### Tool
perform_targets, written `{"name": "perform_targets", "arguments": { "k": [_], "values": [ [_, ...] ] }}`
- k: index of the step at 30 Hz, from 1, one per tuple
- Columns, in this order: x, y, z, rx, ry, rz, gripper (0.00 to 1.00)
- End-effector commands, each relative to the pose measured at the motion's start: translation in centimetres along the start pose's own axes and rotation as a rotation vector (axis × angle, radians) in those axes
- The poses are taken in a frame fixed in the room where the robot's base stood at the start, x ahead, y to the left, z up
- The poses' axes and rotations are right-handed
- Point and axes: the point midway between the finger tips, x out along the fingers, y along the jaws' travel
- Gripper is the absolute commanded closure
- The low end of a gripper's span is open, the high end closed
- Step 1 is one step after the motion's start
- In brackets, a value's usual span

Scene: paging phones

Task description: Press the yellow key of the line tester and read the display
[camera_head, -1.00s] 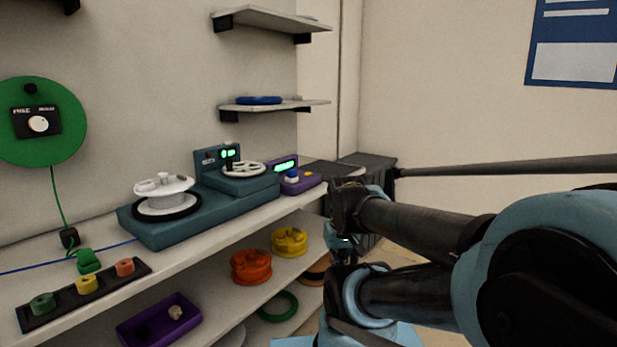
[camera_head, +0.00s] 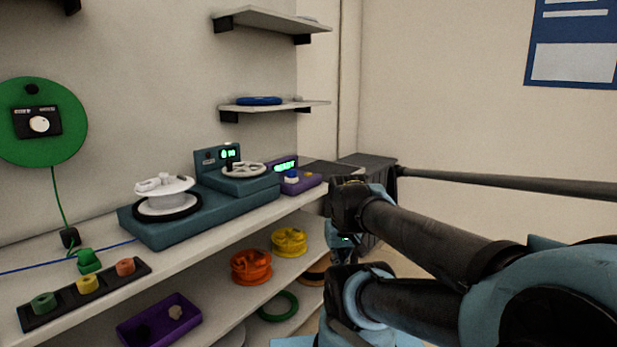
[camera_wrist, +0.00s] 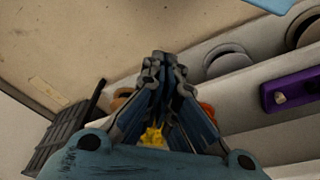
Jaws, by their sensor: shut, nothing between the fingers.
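The purple line tester (camera_head: 302,185) stands at the far right end of the white counter, with a lit green display (camera_head: 285,165) whose characters are too small to read. A blue and white knob sits on its front, and a small yellow spot, which looks like the yellow key (camera_head: 308,174), shows to the right of the knob. My gripper (camera_wrist: 163,62) is shut and empty in the wrist view, pointing down past the shelves. The line tester does not show in the wrist view. In the head view my arm is right of the tester, apart from it, and my fingertips cannot be made out.
A teal machine (camera_head: 180,225) with white reels fills the counter left of the tester. Below are an orange spool (camera_head: 251,267), a yellow spool (camera_head: 289,242) and a purple tray (camera_head: 150,325); the tray also shows in the wrist view (camera_wrist: 275,98). A wall shelf (camera_head: 290,106) hangs above.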

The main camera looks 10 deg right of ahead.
Motion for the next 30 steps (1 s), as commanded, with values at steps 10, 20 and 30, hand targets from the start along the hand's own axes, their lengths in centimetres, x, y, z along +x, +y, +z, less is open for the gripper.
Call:
{"name": "perform_targets", "arguments": {
  "k": [10, 20, 30],
  "values": [
    [-3.9, 0.2, -7.9, -0.092, 0.081, 0.017, 1.0],
    [-7.3, 0.6, -17.1, -0.201, 0.172, 0.045, 1.0],
    [-9.8, 0.8, -27.1, -0.313, 0.264, 0.082, 1.0]
  ]
}}
